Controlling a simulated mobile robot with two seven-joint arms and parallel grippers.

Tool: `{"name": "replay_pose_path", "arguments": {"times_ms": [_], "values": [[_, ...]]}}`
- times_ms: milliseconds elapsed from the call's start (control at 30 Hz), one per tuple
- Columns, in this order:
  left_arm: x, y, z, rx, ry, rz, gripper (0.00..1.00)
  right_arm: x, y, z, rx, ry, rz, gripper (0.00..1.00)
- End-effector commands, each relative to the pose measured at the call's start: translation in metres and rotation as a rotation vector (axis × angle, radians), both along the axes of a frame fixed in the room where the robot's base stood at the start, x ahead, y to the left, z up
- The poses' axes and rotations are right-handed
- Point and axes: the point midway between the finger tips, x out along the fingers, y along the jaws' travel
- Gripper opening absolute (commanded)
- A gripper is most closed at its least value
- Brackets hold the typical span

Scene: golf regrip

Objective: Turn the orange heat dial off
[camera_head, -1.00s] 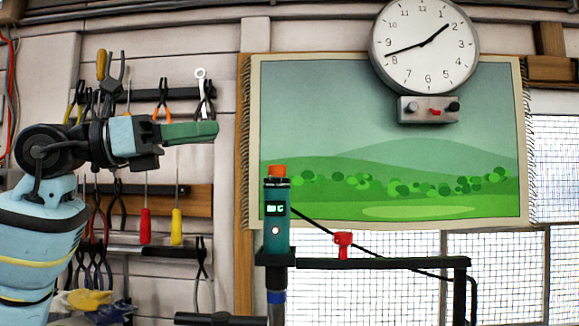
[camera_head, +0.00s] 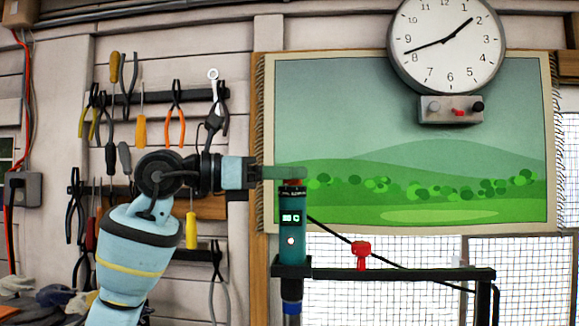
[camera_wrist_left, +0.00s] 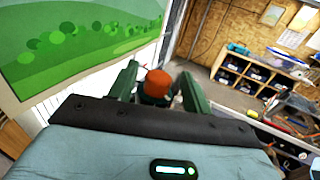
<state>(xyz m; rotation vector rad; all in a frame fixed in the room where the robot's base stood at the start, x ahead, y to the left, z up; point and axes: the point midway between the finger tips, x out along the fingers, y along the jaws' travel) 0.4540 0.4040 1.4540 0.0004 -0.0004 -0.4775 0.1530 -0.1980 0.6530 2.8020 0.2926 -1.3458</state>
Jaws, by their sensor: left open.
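The orange heat dial (camera_wrist_left: 158,82) tops a dark teal upright heat tool (camera_head: 292,228) with a small lit display and a lit button. The tool stands in a black holder on a dark bar. My left gripper (camera_head: 296,173) is open at the dial's height and hides most of it in the head view; a little orange shows under the green finger. In the left wrist view the dial sits between the two green fingers (camera_wrist_left: 160,84), with gaps beside it. I cannot tell whether a finger touches it. My right gripper is not in view.
A dark horizontal bar (camera_head: 410,274) with a red clamp (camera_head: 361,254) runs right of the tool, and a black cable slants behind it. A green landscape banner (camera_head: 410,130) hangs behind. Hand tools hang on the left wall.

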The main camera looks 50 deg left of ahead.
Motion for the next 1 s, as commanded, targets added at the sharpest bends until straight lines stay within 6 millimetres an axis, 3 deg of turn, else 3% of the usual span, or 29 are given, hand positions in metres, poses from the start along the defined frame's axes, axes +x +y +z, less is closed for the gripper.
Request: {"name": "replay_pose_path", "arguments": {"times_ms": [200, 467, 800, 1000], "values": [[0.013, -0.007, 0.001, 0.0, -0.002, 0.0, 0.49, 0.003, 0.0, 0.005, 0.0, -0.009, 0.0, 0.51], [0.014, -0.007, 0.0, 0.001, 0.0, 0.001, 0.49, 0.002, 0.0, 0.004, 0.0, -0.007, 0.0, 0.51], [0.014, -0.007, 0.0, 0.001, 0.0, 0.001, 0.06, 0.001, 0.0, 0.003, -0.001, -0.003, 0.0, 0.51], [0.014, -0.007, 0.0, -0.001, 0.0, -0.014, 0.06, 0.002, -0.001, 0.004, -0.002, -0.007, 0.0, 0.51]]}}
